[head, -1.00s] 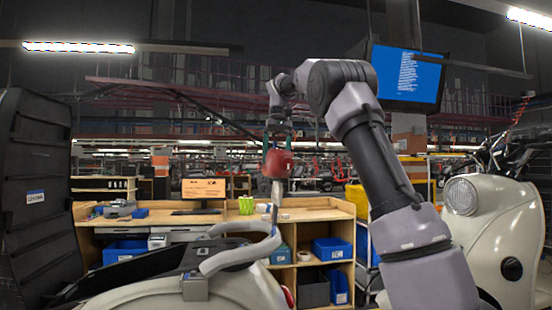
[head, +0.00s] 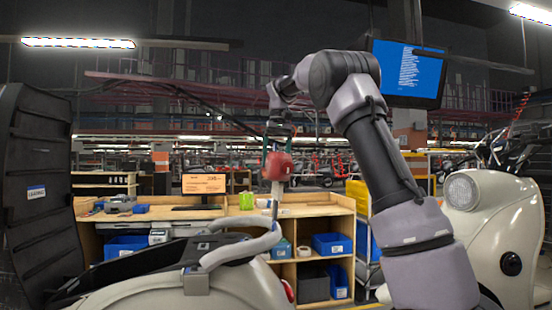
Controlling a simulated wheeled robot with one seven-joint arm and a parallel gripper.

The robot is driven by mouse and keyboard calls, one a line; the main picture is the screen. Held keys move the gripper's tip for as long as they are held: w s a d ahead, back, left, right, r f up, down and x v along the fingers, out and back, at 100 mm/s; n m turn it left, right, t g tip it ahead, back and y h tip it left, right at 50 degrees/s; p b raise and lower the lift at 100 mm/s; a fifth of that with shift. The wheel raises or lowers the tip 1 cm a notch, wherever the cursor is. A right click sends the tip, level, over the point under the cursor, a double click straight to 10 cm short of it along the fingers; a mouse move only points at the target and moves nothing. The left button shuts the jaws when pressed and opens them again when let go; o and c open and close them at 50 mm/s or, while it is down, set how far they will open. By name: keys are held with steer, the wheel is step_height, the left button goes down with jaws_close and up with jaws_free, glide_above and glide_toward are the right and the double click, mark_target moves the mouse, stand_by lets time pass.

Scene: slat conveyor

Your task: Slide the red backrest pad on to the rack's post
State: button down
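The red backrest pad (head: 278,166) hangs in the middle of the head view. My gripper (head: 279,143) points down from above, with its fingers at the pad's top, and appears shut on it. A pale, narrow upright piece (head: 277,189) shows directly below the pad. The rack's thin grey post (head: 275,211) stands just under that piece, above the grey tubular rack (head: 238,249) on the cream scooter's tail. Pad and post are roughly in line in this view. I cannot tell whether they touch or differ in depth.
A black seat (head: 160,262) lies left of the rack, and a tall black panel (head: 38,185) stands at far left. A wooden workbench (head: 320,210) with blue bins (head: 331,244) is behind. Another cream scooter (head: 500,225) is at right, beyond my arm.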

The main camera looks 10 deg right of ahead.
steer(key=shift+f, duration=0.35)
stand_by(0.3)
steer(key=shift+a+f, duration=0.15)
steer(key=shift+f, duration=1.15)
steer(key=shift+f, duration=0.25)
steer(key=shift+a+f, duration=0.15)
steer(key=shift+f, duration=1.15)
jaws_free()
